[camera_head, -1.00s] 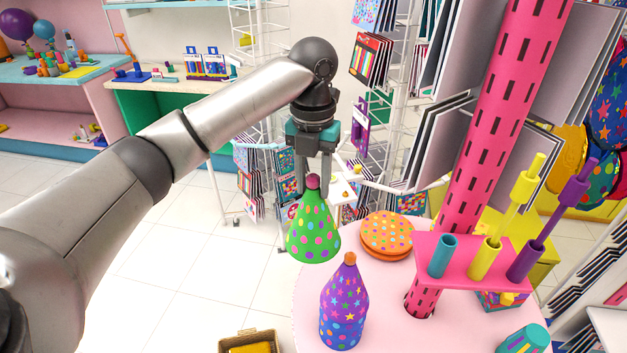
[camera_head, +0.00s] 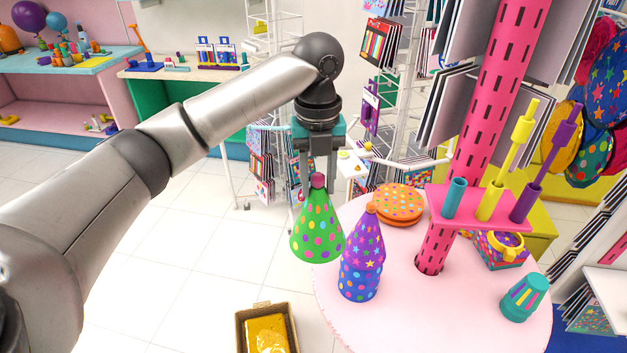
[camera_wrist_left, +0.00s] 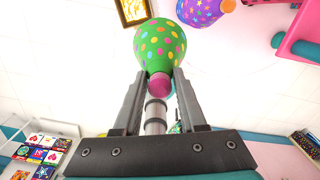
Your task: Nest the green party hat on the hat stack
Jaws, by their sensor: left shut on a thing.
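The green party hat (camera_head: 318,230) with coloured dots and a pink tip hangs upright from my left gripper (camera_head: 318,178), which is shut on its tip. The hat also shows in the left wrist view (camera_wrist_left: 160,47), between the fingers (camera_wrist_left: 160,82). The hat stack (camera_head: 361,262), purple with stars above and dots below and an orange tip, stands on the round pink table. The green hat is left of the stack and higher, beyond the table's left edge; in the picture its side comes close to the stack. The stack is partly seen in the wrist view (camera_wrist_left: 203,10). My right gripper is out of view.
The round pink table (camera_head: 440,310) holds orange dotted discs (camera_head: 398,206), a pink post (camera_head: 490,120) with a tube holder (camera_head: 480,208), and a teal cup-like hat (camera_head: 523,298). A box with yellow contents (camera_head: 267,333) is on the floor. The table's front is clear.

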